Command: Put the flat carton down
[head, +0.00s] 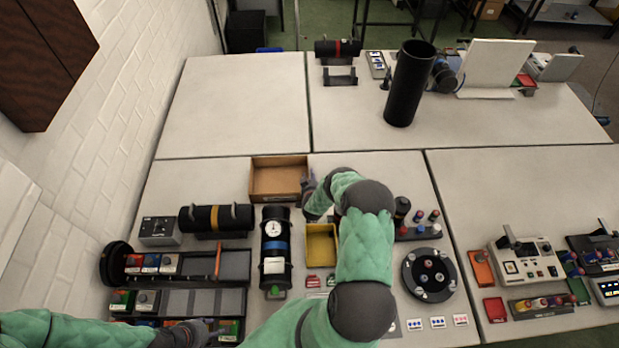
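The flat carton (279,197) is a shallow, open brown box at the middle back of the near table, by the seam between tables. It looks level and empty; I cannot tell whether its base touches the table. My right gripper (309,182) is at the carton's right wall, pointing away from me. Its fingers are small and partly hidden by my arm, so their grip on the wall is unclear. My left gripper (205,328) is low at the left front, over the lower rack, far from the carton; its fingers are too dark to read.
A yellow bin (321,245) and a black cylinder with a gauge (275,250) stand in front of the carton. A black cylinder with an orange band (216,219) lies to the left. A tall black tube (409,84) stands on the far table. The far left table (240,105) is bare.

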